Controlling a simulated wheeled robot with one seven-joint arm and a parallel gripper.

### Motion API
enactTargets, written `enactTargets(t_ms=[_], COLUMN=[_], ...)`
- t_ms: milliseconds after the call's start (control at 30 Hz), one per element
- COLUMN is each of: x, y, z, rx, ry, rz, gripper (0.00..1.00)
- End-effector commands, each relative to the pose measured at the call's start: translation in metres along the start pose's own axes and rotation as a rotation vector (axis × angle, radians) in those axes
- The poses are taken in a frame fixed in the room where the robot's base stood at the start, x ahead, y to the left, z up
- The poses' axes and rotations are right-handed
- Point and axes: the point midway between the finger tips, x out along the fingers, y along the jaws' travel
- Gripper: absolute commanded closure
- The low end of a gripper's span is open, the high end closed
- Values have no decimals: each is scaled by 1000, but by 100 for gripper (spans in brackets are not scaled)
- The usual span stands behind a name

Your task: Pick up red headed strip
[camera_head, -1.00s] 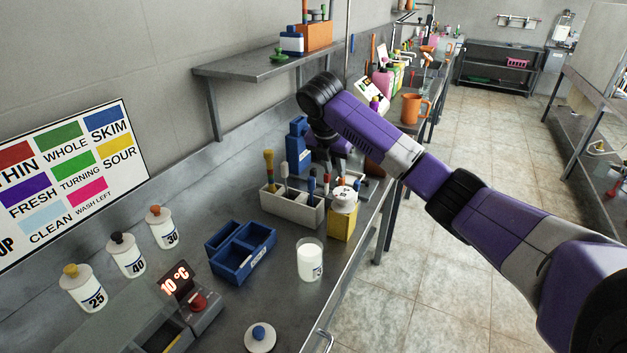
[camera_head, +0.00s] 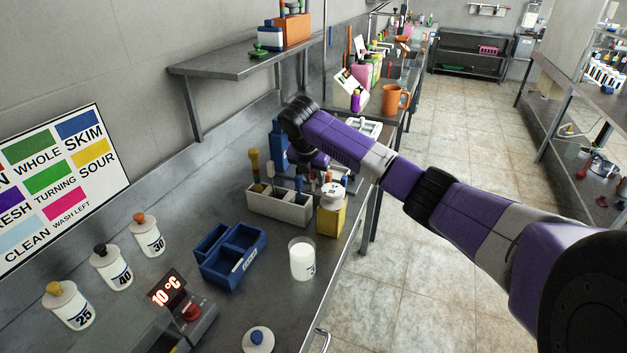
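A pale divided rack (camera_head: 275,208) stands on the steel bench and holds several upright strips or sticks with coloured heads. My arm reaches in from the right, and my gripper (camera_head: 306,176) points down over the back of the rack, among the strip heads. The fingers are small, dark and partly hidden, so I cannot tell whether they are open or touch any strip.
A yellow container with a white lid (camera_head: 331,215) stands right of the rack. A blue divided tray (camera_head: 232,265), a milk beaker (camera_head: 302,260) and a 10 °C display (camera_head: 167,288) are nearer. A wall shelf (camera_head: 235,68) hangs behind. Bare bench lies around the tray.

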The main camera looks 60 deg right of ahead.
Motion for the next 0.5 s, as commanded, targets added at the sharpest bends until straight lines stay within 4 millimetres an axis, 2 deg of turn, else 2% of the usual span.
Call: enactTargets(t_ms=[267, 400, 500], x=[5, 5, 4], y=[0, 0, 0], z=[0, 0, 0], rx=[0, 0, 0], ry=[-1, -1, -1], rz=[0, 0, 0], gripper=[75, 98, 100])
